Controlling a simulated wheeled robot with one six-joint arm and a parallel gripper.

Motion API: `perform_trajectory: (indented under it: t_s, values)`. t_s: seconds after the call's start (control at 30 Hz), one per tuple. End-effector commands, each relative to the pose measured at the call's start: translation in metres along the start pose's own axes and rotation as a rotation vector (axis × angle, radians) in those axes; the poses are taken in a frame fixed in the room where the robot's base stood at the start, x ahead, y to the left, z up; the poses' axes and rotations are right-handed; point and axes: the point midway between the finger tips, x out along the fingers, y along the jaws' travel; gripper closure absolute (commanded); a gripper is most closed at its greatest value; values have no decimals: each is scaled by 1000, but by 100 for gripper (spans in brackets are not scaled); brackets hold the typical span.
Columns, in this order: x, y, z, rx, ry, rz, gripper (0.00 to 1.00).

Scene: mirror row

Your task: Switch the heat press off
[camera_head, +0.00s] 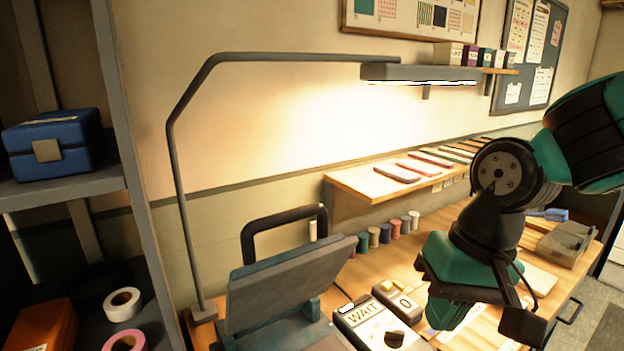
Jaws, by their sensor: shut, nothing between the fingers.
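The heat press (285,284) stands on the table at lower centre, with a grey tilted upper plate and a black loop handle (284,222). A pale control box (350,325) beside it reads "WAIT" and has a dark knob or switch (394,339) on its face, partly cut by the bottom edge. A smaller box (403,302) reading "0" is just behind it. My gripper (488,312), black and teal, hangs over the table to the right of both boxes, shut and empty, apart from them. Its fingertips are hard to make out.
A grey lamp arm (174,175) rises behind the press and reaches over the table. A wall shelf (350,188) with flat samples overhangs several thread spools (385,234). A dark rack (130,190) with a blue box (52,142) stands at left.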

Motion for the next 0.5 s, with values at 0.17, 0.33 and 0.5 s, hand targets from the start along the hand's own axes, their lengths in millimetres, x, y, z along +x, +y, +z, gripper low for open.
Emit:
perform_trajectory:
  t_s: [0.17,0.33,0.5]
  values:
    - [-15,-15,66,-416,24,-91,100]
    - [-17,-19,89,-569,35,-122,100]
    - [-16,-18,86,-553,29,-117,100]
